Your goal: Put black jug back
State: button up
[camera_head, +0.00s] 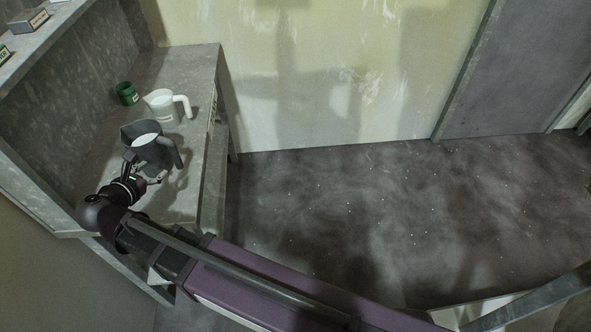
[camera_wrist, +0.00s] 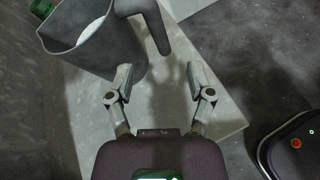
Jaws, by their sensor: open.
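The black jug (camera_head: 148,152) stands on the grey counter in the head view, with white content showing inside and its handle toward the right. In the wrist view the black jug (camera_wrist: 88,45) is at the upper left, and its handle reaches down at the top middle. My gripper (camera_head: 146,177) is just in front of the jug in the head view. In the wrist view my gripper (camera_wrist: 158,72) is open, with nothing between its fingers. The handle end lies just beyond the fingertips; whether the left finger touches the jug I cannot tell.
A white jug (camera_head: 162,106) and a green cup (camera_head: 126,93) stand behind the black jug on the counter (camera_head: 190,62). A shelf (camera_head: 48,40) with small labelled boxes (camera_head: 29,21) is at the upper left. The floor (camera_head: 400,210) right of the counter is mostly clear.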

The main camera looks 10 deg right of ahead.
jog(key=w+d+f+m+g, duration=0.35)
jog(key=d+m, duration=0.25)
jog(key=d, duration=0.5)
jog(key=w+d+f+m+g, duration=0.2)
jog(key=d+f+m+g, duration=0.3)
jog(key=d, duration=0.6)
jog(key=s+d+f+m+g+y, duration=0.1)
jog(key=s+d+m+g+y, duration=0.1)
jog(key=d+m, duration=0.6)
jog(key=s+d+f+m+g+y, duration=0.2)
jog(key=s+d+m+y, duration=0.1)
jog(key=d+m, duration=0.6)
jog(key=d, duration=0.3)
jog(key=shift+s+d+m, duration=0.2)
jog(key=shift+s+m, duration=0.1)
notch_tip(320, 180, up, 4)
jog(key=p, duration=0.4)
